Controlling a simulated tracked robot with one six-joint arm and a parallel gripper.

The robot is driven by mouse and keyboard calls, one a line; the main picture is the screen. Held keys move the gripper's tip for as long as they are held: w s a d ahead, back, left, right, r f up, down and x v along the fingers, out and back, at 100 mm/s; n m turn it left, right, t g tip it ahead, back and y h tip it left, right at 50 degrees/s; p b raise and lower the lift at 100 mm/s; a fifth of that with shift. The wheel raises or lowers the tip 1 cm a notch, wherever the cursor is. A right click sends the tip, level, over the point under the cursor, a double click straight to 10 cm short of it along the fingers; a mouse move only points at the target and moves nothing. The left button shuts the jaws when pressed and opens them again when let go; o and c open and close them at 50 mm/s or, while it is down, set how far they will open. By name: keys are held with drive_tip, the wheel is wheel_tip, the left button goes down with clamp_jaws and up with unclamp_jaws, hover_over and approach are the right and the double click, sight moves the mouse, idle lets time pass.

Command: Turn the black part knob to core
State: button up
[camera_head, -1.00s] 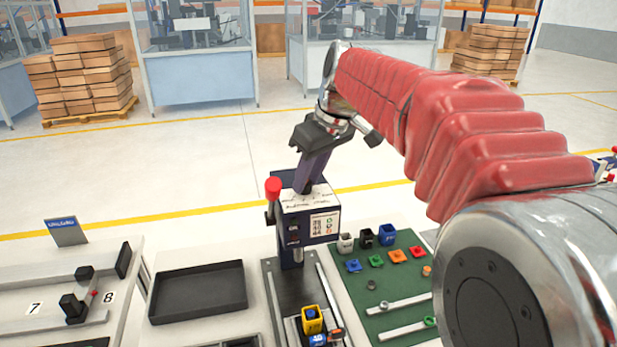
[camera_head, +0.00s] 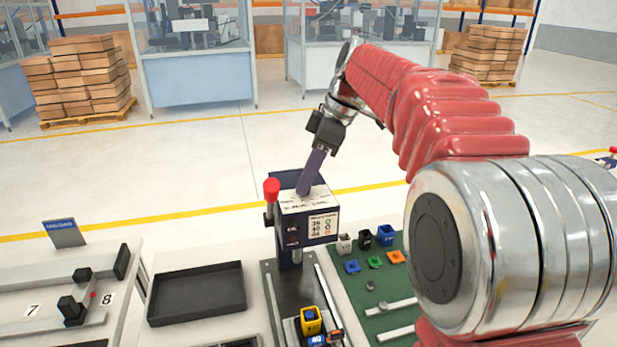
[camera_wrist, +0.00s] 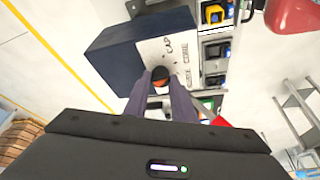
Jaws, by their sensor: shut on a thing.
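The black part knob (camera_wrist: 160,73) shows between my finger tips in the wrist view, dark with an orange-red patch. It sits on the white label plate (camera_wrist: 166,46) on top of the navy press box (camera_head: 320,228). My gripper (camera_head: 303,189) reaches down to that plate with its purple-grey fingers; in the wrist view my gripper (camera_wrist: 160,82) is shut on the knob. Handwritten-looking words on the plate include what reads as CAP and CORE. The fingers hide part of the knob, so I cannot tell which word it points to.
A red-topped lever (camera_head: 271,190) stands at the box's left side. Below is a yellow block (camera_head: 311,318) in a fixture. A black tray (camera_head: 196,293) lies left; a green mat (camera_head: 356,290) with small coloured parts lies right.

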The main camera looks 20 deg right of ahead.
idle(0.3)
drive_tip(key=o, duration=1)
drive_tip(key=v, duration=1.3)
drive_tip(key=shift+d+r, duration=0.2)
drive_tip(key=shift+r, duration=0.15)
drive_tip(key=s+a+f+m+t+h, duration=0.1)
drive_tip(key=s+f+m, duration=0.3)
drive_tip(key=s+f, duration=0.4)
drive_tip(key=s+a+f+m+t+h, duration=0.1)
drive_tip(key=s+a+f+m, duration=0.1)
drive_tip(key=s+f+m, duration=0.3)
drive_tip(key=s+a+f+m+t+h, duration=0.1)
drive_tip(key=s+f+m, duration=0.3)
drive_tip(key=s+f, duration=0.7)
drive_tip(key=shift+s+a+f+t+h, duration=0.1)
drive_tip(key=shift+a+f+t+h, duration=0.35)
drive_tip(key=shift+a+h, duration=0.2)
